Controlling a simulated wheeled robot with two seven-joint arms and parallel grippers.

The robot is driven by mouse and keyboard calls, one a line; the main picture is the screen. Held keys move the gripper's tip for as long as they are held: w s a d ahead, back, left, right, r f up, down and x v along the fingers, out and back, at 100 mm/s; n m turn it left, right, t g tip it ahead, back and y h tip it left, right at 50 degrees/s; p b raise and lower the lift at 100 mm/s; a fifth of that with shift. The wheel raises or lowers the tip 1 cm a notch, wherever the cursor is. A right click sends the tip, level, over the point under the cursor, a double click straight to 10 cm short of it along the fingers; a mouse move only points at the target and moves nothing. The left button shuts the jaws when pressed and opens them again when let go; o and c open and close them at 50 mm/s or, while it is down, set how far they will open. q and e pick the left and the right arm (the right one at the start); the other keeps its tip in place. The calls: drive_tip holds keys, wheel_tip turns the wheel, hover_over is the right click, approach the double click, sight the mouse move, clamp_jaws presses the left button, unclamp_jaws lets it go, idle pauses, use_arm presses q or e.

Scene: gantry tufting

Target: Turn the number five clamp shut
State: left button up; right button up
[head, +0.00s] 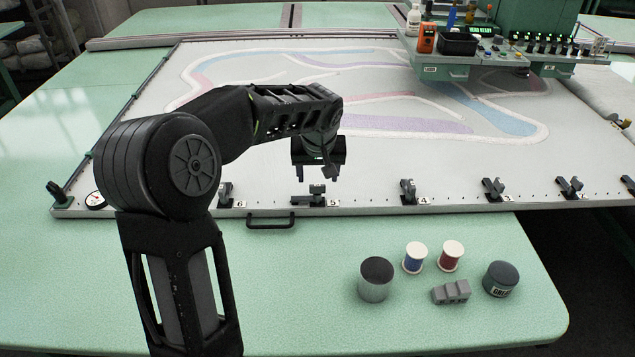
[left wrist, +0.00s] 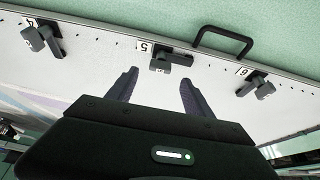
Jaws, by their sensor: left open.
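The number five clamp (head: 312,199) is a small black clamp on the near edge of the white tufting frame, beside its "5" label (head: 333,202). Its dark bar lies along the frame edge. The clamp also shows in the left wrist view (left wrist: 174,56), with its label (left wrist: 144,47) to its left. My left gripper (head: 328,174) is above the frame, just behind the clamp, pointing down. In the left wrist view its two fingers (left wrist: 159,76) are apart with nothing between them, and the clamp is just beyond the tips. My right gripper is not in view.
Clamp six (head: 225,194) and clamp four (head: 408,191) flank clamp five. A black handle (head: 270,221) projects from the frame front, left of clamp five. A grey tin (head: 376,280), two thread spools (head: 414,258), a grey block (head: 451,292) and a dark jar (head: 500,279) stand on the green table.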

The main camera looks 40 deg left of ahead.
sight(318, 186)
use_arm(q)
drive_tip(key=x, duration=0.5)
drive_tip(key=shift+a+f, duration=0.1)
drive_tip(key=shift+f, duration=0.1)
clamp_jaws()
idle(0.5)
